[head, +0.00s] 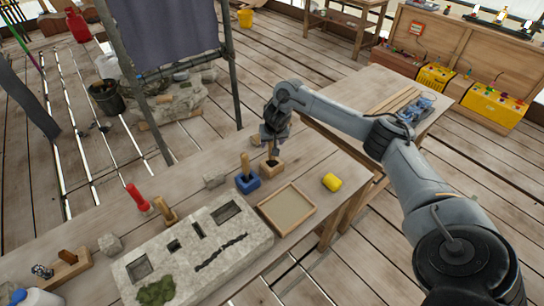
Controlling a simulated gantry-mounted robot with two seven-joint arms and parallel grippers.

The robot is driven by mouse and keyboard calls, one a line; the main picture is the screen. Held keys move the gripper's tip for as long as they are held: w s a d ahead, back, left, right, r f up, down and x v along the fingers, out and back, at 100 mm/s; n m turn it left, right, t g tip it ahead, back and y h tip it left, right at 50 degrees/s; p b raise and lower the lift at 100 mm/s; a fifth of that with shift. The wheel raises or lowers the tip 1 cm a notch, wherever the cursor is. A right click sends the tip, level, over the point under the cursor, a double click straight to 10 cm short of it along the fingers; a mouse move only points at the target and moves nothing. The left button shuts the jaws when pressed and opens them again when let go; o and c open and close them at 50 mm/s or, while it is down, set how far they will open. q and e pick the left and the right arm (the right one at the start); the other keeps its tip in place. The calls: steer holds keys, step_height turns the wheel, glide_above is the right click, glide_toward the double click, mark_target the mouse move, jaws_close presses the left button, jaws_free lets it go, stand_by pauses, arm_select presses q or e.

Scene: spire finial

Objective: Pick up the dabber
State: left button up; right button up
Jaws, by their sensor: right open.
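My right gripper (274,138) is open and points down just above a small wooden block (272,168) at the table's back edge. An upright tool (273,154) stands in that block, its top close under or between the fingers; which of these I cannot tell. It may be the dabber. A second tool with a wooden handle (245,163) stands in a blue block (248,183) just to the left. My left gripper is not in view.
A carved stone slab (232,250) with recesses, a red-handled tool (137,197) and stone lumps (110,244) lie to the left. Bare tabletop (95,210) shows between them.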

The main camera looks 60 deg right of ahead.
steer(key=shift+b+x, duration=0.55)
steer(key=shift+x, duration=2.1)
steer(key=shift+s, duration=0.1)
steer(key=shift+c, duration=0.3)
jaws_close()
steer(key=shift+r, duration=0.15)
